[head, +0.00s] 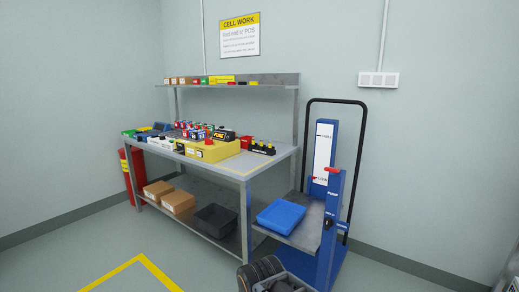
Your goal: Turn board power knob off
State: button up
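A workbench (262,161) stands against the back wall with many small devices on it. A black unit with yellow knob-like tops (262,149) sits at the bench's right end. A yellow box (211,153) with a black labelled part (224,136) stands left of it, and a small red item (246,142) is between them. I cannot tell which of these bears the board power knob, nor how any knob is turned. Dark rounded parts at the bottom edge look like my arm; no gripper fingers can be made out.
A blue lift cart (333,215) with a blue tray (281,216) on its platform stands right of the bench. Cardboard boxes (178,202) and a black bin (214,220) fill the lower shelf. A red extinguisher (136,172) is at the left. Floor at front left is clear.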

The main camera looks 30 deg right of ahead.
aim_at(209, 141)
jog(key=u, duration=0.4)
jog(key=k, duration=0.5)
jog(key=u, duration=0.55)
jog(key=i, duration=1.5)
jog(key=z, duration=1.05)
jog(key=i, duration=1.1)
jog(key=z, duration=1.2)
jog(key=i, duration=0.3)
jog(key=z, duration=0.25)
